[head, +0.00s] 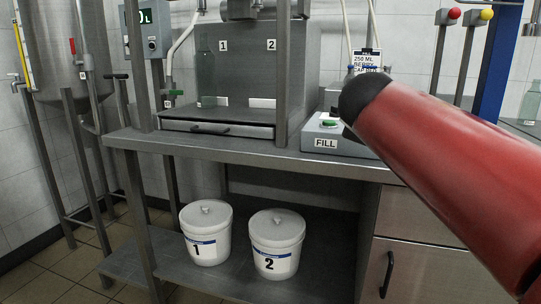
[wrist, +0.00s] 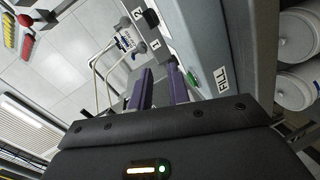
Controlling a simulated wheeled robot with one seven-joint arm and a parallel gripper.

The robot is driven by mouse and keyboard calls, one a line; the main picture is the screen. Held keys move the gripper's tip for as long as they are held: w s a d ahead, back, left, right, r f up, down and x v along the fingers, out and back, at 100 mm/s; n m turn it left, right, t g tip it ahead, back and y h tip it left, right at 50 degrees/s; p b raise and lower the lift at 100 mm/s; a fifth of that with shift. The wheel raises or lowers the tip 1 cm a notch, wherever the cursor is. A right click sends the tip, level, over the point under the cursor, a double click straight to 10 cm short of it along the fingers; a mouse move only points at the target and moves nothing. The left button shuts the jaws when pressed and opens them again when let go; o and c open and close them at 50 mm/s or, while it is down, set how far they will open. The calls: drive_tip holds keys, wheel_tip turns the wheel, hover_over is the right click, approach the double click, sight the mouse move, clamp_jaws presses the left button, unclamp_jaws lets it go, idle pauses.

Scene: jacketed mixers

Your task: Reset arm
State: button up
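My arm shows in the head view as a red link with a black joint, reaching in from the right over the bench; it hides the area behind it, and my gripper is not visible there. In the wrist view my gripper (wrist: 158,82) has two dark purple fingers standing apart. I see nothing held between them. Beyond and to the right of the fingers is the grey fill station with a green button (wrist: 192,78) and a FILL label (wrist: 222,80). The same FILL station (head: 326,143) shows in the head view on the bench, partly behind my arm.
Lidded buckets 1 (head: 206,235) and 2 (head: 276,245) sit on the lower shelf. Red (head: 454,13) and yellow (head: 487,14) knobs stand at right. A steel tank (head: 60,45) is at left.

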drive_tip(key=s+a+f+m+g+y+p, duration=0.1)
drive_tip(key=s+f+m+g, duration=0.3)
drive_tip(key=s+f, duration=0.9)
drive_tip(key=s+a+f+m+g+y+p, duration=0.2)
drive_tip(key=s+f+m+g+y, duration=0.2)
drive_tip(key=s+f, duration=0.9)
wheel_tip(320, 180, down, 3)
drive_tip(key=m+g, duration=0.1)
drive_tip(key=m, duration=0.2)
drive_tip(key=shift+r, duration=0.1)
